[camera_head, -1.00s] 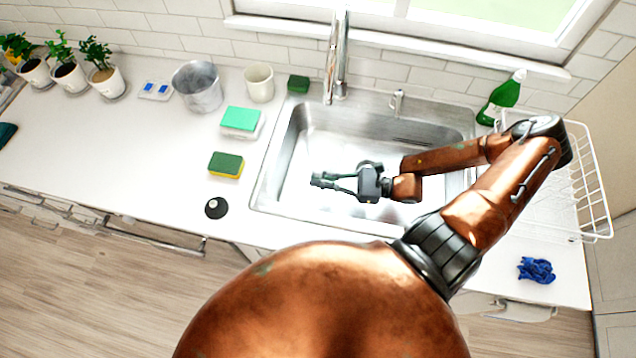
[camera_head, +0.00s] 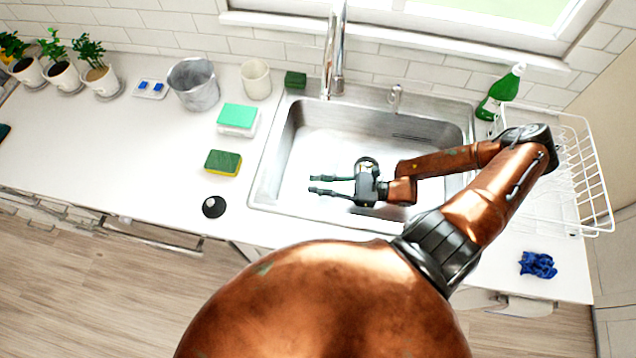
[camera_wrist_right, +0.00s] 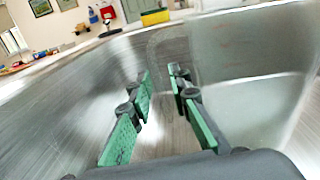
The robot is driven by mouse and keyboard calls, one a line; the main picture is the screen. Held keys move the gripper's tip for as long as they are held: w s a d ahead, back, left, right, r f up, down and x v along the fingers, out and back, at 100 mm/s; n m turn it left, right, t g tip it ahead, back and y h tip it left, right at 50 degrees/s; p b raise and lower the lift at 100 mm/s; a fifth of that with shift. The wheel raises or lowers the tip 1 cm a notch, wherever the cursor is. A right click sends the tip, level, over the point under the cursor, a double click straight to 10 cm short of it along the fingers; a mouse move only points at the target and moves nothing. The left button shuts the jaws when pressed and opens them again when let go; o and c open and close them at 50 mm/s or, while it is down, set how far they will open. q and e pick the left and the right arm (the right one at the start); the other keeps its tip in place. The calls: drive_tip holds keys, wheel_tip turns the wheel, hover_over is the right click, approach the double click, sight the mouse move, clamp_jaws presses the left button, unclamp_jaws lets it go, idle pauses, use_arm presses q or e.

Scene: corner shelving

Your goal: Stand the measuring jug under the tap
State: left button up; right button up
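The chrome tap (camera_head: 333,62) rises behind the sink (camera_head: 258,187), with its spout toward the basin. I cannot pick out a measuring jug for certain. A grey bucket-like vessel (camera_head: 194,88) and a cream cup (camera_head: 256,82) stand upright on the counter left of the tap. My right gripper (camera_head: 313,184) is over or in the basin, pointing left, with nothing between its fingers. In the right wrist view the gripper's green-padded fingers (camera_wrist_right: 160,82) are apart, with the metal sink walls around them. My left gripper is not in view.
A green-topped block (camera_head: 237,118), a yellow-green sponge (camera_head: 223,162) and a black round object (camera_head: 213,207) lie left of the sink. A green bottle (camera_head: 500,94), a white rack (camera_head: 597,190) and a blue cloth (camera_head: 538,265) are right. Potted plants (camera_head: 103,78) stand far left.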

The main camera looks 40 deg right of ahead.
drive_tip(key=shift+o, duration=0.4)
drive_tip(key=shift+r, duration=0.25)
drive_tip(key=v, duration=0.7)
drive_tip(key=shift+s+d+f, duration=0.1)
drive_tip(key=shift+s+d, duration=0.1)
